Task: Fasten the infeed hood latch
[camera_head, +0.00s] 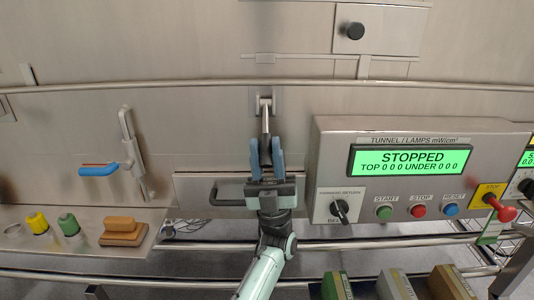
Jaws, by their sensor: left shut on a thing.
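The infeed hood latch appears to be the small metal lever (265,118) on the steel hood wall, hanging from a bracket (265,97) left of the control panel. My left gripper (265,150) comes up from below, with its two blue fingers on either side of the lever's lower end. It is shut on the lever. The fingers hide the lever's lower end, and I cannot tell whether the latch is fastened. My right gripper is not in view.
A control panel (328,143) reading STOPPED juts out close on the right, with buttons and a red knob (507,214). A black handle (228,193) is just left of my gripper. A blue-handled lever (98,170) is further left, above a shelf (85,212). Rails cross above and below.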

